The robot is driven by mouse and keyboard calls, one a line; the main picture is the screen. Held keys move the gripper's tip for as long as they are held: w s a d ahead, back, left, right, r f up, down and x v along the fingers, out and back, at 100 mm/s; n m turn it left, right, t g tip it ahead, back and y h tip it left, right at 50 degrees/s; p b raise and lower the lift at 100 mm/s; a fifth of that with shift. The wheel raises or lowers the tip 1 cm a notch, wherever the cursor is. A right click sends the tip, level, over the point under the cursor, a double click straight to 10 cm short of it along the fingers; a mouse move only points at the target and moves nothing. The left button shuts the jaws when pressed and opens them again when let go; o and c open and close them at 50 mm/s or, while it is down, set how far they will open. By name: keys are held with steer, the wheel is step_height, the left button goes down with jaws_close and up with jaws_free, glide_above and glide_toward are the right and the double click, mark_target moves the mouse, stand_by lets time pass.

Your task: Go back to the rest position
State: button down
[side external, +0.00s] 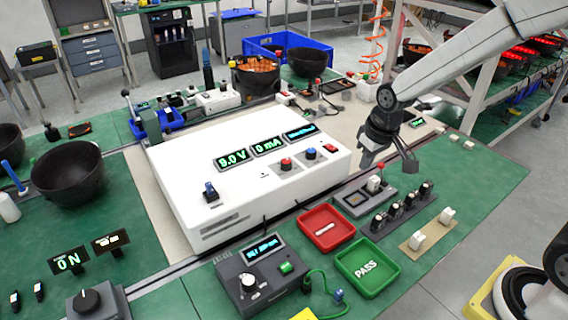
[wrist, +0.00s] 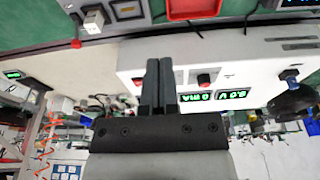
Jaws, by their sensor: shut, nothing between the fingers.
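My gripper (side external: 388,160) hangs over the right side of the bench in the side view, pointing down. It is above and behind the small grey test fixture (side external: 362,199) and to the right of the white power supply box (side external: 225,195). In the wrist view my gripper (wrist: 159,62) shows as two black fingers side by side, close together, with nothing held. The white box (wrist: 215,60) lies behind the fingers there, its display upside down. The box's display reads 9.0 V and 0 mA.
A red tray (side external: 306,240) and a green PASS tray (side external: 345,279) sit at the front. A row of black knobbed parts (side external: 402,210) and white switches (side external: 417,242) lie at the right. Black bowls (side external: 70,185) stand at the left. A metal shelf rack (side external: 480,85) stands behind my arm.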

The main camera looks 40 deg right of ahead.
steer(key=s+a+f, duration=0.2)
steer(key=s, duration=0.9)
steer(key=shift+s, duration=0.35)
